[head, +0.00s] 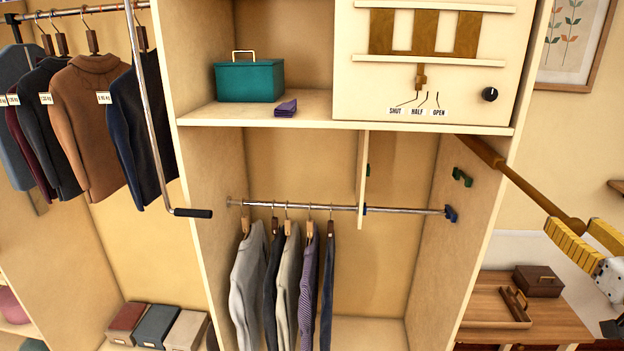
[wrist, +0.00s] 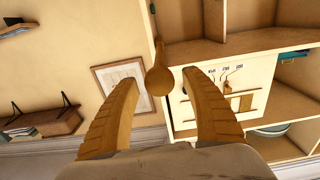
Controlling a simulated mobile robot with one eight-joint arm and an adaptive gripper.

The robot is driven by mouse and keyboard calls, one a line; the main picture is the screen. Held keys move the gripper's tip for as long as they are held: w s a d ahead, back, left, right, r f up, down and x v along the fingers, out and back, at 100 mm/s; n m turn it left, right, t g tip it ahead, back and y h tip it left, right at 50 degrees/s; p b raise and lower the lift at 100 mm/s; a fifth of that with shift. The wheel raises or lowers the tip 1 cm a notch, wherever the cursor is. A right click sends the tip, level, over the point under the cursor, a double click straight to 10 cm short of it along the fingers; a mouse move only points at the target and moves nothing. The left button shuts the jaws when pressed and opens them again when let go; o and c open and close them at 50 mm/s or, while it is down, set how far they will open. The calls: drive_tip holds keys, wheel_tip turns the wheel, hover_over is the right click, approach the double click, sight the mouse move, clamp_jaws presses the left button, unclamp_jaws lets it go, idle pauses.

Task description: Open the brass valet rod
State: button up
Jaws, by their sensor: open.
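The brass valet rod (head: 520,180) slants out from under the cream panel's lower right edge, down to the right, and ends in a round knob (head: 573,225). My gripper (head: 572,222) is open, its yellow fingers at the knob. In the wrist view the knob (wrist: 159,81) shows between the two fingertips (wrist: 160,80), with a gap on each side; its exact depth there is hard to tell. The panel (head: 350,90) carries labels SHUT, HALF and OPEN (head: 438,112) below a brown pointer (head: 420,77), which hangs nearest the middle mark.
Clothes hang on a chrome rail (head: 385,209) below the panel. A pull-down bar (head: 150,110) with a black grip stands left. A teal box (head: 249,80) sits on the shelf. A wooden table (head: 490,318) with a tray and brown box is below my gripper.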

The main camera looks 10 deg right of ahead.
wheel_tip(320, 180, up, 10)
drive_tip(key=shift+r, duration=0.1)
idle(0.4)
